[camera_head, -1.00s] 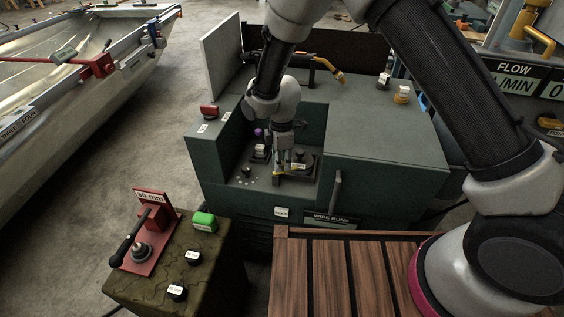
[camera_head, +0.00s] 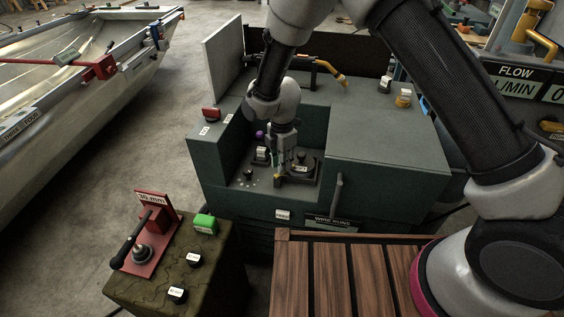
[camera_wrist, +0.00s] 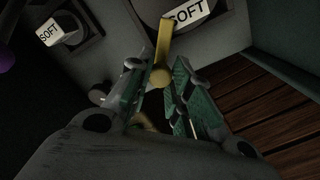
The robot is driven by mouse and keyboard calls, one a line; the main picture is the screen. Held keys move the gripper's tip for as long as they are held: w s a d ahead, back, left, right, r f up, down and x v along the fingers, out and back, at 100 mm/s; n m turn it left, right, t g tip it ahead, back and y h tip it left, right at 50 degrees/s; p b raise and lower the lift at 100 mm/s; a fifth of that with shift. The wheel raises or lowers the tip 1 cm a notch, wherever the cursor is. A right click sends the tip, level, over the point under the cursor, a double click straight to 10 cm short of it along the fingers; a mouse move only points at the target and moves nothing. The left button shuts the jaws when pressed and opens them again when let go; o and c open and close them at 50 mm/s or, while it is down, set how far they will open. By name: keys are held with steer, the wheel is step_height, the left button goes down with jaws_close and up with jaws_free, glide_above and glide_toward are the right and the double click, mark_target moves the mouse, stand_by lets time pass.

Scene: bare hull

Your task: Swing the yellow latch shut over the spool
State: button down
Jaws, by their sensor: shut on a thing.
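The yellow latch (camera_wrist: 164,45) is a narrow bar with a round knob at its near end. In the wrist view its knob sits between the fingertips of my gripper (camera_wrist: 160,84), which is shut on it. The bar runs away from the fingers towards a spool labelled SOFT (camera_wrist: 188,13), cut off by the top edge. The bar's far end meets the spool's dark edge; I cannot tell if it lies over it. In the head view my gripper (camera_head: 279,176) points down into the cabinet's recess, beside the dark spool (camera_head: 300,160), and mostly hides the latch.
A second SOFT-labelled piece (camera_wrist: 58,33) stands left in the wrist view. The green cabinet (camera_head: 385,130) has recess walls close around my gripper. A slatted wooden top (camera_head: 345,270) lies in front, and a stand with a red lever plate (camera_head: 150,245) at left.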

steer(key=c, duration=1.3)
jaws_free()
steer(key=shift+o, duration=0.2)
steer(key=shift+r, duration=0.1)
step_height(320, 180, up, 12)
